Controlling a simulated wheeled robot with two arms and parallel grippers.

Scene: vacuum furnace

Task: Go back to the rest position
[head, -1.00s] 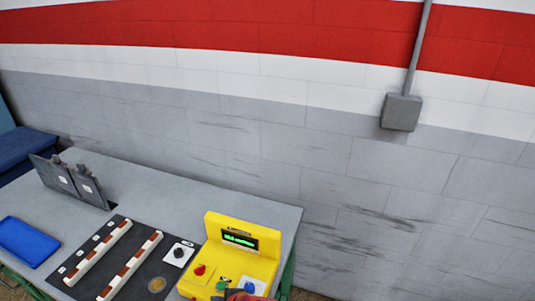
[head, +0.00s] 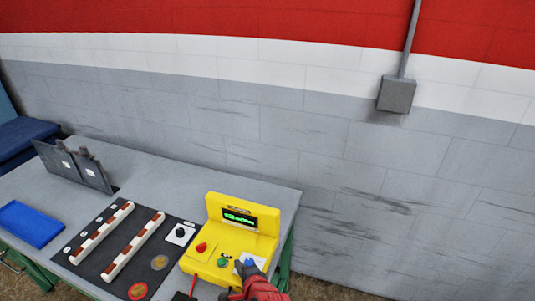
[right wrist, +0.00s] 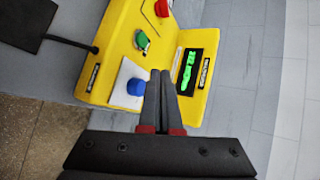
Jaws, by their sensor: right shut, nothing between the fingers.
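My right gripper (head: 246,269) shows at the bottom of the head view, over the front right of the yellow control box (head: 222,240). In the right wrist view its two dark fingers (right wrist: 160,75) lie together, shut and empty, beside the blue knob (right wrist: 135,87). I cannot tell whether they touch the box. The box carries a red button (head: 201,247), a green knob (head: 223,261) and a lit green display (head: 240,217). My left gripper is not in view.
The box stands at the right end of a grey table (head: 165,185). A black mat (head: 90,262) with two white-and-brown strips lies left of it. A blue tray (head: 31,224) and dark upright plates (head: 75,166) are farther left. A wall is behind.

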